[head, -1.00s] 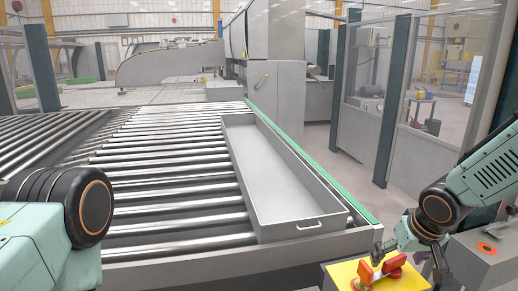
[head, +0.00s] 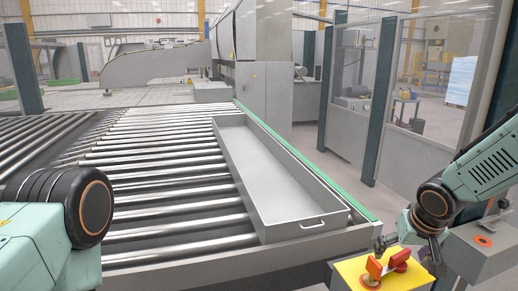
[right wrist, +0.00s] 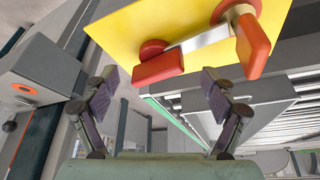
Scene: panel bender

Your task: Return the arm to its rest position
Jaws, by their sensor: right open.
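My right arm comes in from the right in the head view. Its gripper (head: 408,248) is open and empty, just behind and above a yellow box (head: 352,272) with a red handle (head: 398,262). In the right wrist view the two fingers of the gripper (right wrist: 158,82) stand wide apart with nothing between them. The yellow panel (right wrist: 115,32) and the red handle (right wrist: 158,69) with its silver bar lie beyond the fingertips, apart from them as far as I can tell. My left arm shows at the lower left, but its gripper is out of view.
A long grey metal tray (head: 325,228) lies on the roller conveyor (head: 165,200), beside a green edge strip (head: 300,158). Fence panels (head: 400,75) stand behind.

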